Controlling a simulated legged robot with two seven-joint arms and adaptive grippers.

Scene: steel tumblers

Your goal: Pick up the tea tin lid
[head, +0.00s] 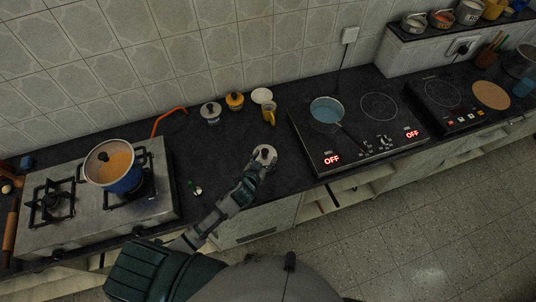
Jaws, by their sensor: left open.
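A round, pale metal lid (266,150) with a dark centre shows near the front of the dark counter, left of the induction cooker; it looks like the tea tin lid. I cannot tell whether it sits on a tin. My left gripper (260,163) is open right at its near side and hides part of it. I cannot tell whether the fingers touch it. My right gripper is not in view.
A silver canister (210,112), a yellow canister (235,101), a white round piece (261,95) and a yellow mug (269,115) stand behind. A blue pot (122,179) is on the stove at left. A pan (326,110) is on the cooker (357,150).

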